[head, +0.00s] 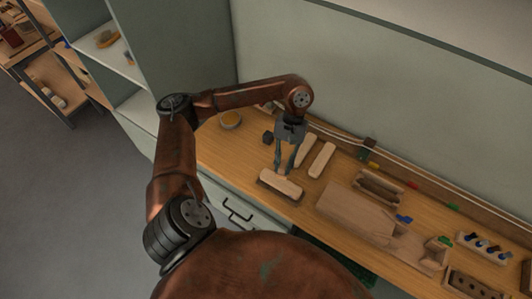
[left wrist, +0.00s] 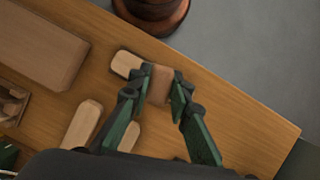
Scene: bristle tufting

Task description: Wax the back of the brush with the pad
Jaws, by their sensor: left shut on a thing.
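The brush, a pale wooden block with rounded ends, lies back up near the front edge of the bench in the head view (head: 280,184). In the left wrist view its bare left end shows (left wrist: 126,64). My left gripper (head: 284,170) points down over it from behind. In the left wrist view its green fingers (left wrist: 155,92) are shut on a brown pad (left wrist: 160,82). The pad overlaps the brush's right part there and hides it; I cannot tell whether they touch. My right gripper is not in view.
Two similar pale blocks (head: 306,148) (head: 322,160) lie just behind. A round tin with amber content (head: 231,119) stands left. A large wooden block (head: 355,212) and a tool rack (head: 484,246) stand right.

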